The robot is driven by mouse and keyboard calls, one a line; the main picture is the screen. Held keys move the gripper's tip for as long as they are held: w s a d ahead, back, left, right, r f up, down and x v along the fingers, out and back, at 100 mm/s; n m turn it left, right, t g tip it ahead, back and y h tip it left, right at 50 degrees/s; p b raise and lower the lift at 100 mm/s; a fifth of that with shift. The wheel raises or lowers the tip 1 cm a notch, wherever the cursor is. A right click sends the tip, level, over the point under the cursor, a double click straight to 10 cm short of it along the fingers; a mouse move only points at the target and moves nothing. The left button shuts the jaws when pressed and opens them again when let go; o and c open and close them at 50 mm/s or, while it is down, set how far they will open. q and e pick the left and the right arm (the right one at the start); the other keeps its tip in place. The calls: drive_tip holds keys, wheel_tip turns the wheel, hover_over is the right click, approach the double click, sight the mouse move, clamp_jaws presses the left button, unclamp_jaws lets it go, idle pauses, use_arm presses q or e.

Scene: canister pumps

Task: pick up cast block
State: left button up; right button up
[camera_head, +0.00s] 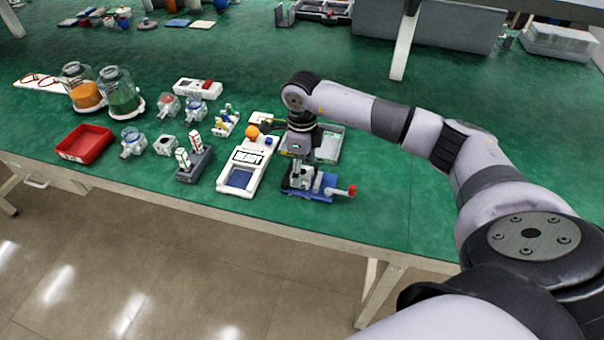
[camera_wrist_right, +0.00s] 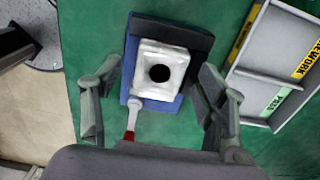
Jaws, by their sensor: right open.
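The cast block (camera_wrist_right: 160,68) is pale grey-white with a round dark hole in its top. In the right wrist view it sits in a blue fixture (camera_wrist_right: 133,48) with a dark bar along one side. A red-tipped clamp handle (camera_wrist_right: 130,130) sticks out from the fixture. The block (camera_head: 301,178) and blue fixture (camera_head: 322,196) also show in the head view, partly covered by my gripper. My right gripper (camera_wrist_right: 157,105) is open above the block, with one finger on either side; contact cannot be told. In the head view my right gripper (camera_head: 297,165) points down. My left gripper is not in view.
A grey tray (camera_wrist_right: 237,72) with PASS and REWORK labels stands close beside the fixture. A white device with a READY screen (camera_head: 251,157) is left of it. The green table right of the fixture is clear.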

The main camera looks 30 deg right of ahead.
drive_tip(key=shift+f, duration=0.45)
drive_tip(key=c, duration=1.5)
